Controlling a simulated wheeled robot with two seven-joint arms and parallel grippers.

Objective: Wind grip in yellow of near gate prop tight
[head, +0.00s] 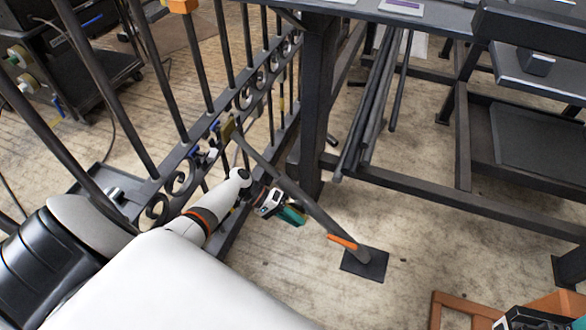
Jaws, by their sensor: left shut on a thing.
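The near gate prop (315,208) is a dark rod that slants from the scroll gate (205,142) down to a square dark foot plate (365,264) on the floor. An orange piece (342,241) sits on its lower end, and a yellow-olive piece (228,131) shows at its upper end by the gate. My right gripper (545,317) shows only partly at the bottom right corner.
A dark post (318,95) and a steel frame table (430,186) with several long bars (375,100) stand behind the prop. An orange-brown frame (470,308) lies at the lower right. A dark cart (90,80) stands at the upper left. The floor around the foot plate is clear.

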